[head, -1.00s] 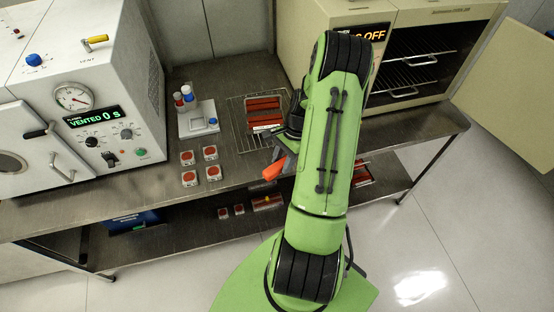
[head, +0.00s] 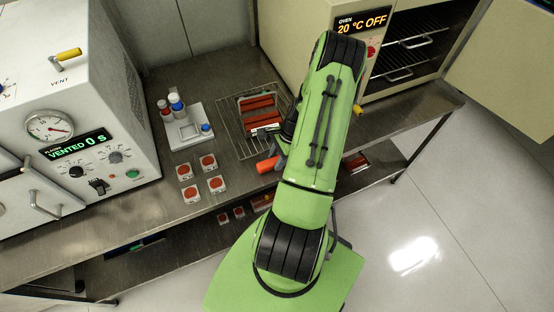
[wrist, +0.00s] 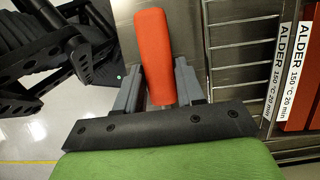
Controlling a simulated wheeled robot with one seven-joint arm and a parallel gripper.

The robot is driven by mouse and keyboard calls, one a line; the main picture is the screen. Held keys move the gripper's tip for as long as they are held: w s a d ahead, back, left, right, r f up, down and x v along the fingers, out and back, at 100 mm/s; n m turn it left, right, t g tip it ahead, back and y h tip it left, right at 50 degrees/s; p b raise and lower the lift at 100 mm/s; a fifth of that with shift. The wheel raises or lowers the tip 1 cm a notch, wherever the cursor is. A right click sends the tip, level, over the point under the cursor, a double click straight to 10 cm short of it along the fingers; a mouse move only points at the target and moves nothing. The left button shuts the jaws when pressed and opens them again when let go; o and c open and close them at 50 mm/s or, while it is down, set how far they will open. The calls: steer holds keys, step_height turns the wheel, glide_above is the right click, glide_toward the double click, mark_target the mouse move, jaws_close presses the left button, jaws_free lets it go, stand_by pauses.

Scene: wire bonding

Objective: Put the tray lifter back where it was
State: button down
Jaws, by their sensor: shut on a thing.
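The tray lifter shows as an orange-red handle (head: 267,164) at the bench's front edge, just in front of the wire rack. In the wrist view the handle (wrist: 154,55) stands between the two grey fingers. My gripper (wrist: 160,82) is shut on it. In the head view my gripper (head: 281,154) is partly covered by my green arm. The lifter's working end is hidden in both views, so I cannot tell whether it touches anything.
A tray of red strips (head: 258,103) lies on the wire rack (head: 228,122). Several red-topped blocks (head: 217,184) sit to its left, below a white bottle stand (head: 187,132). The plasma unit (head: 110,110) stands left; the open oven (head: 365,45) stands right.

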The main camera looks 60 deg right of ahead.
steer(key=shift+f, duration=0.55)
steer(key=shift+f, duration=0.2)
steer(key=c, duration=0.7)
jaws_free()
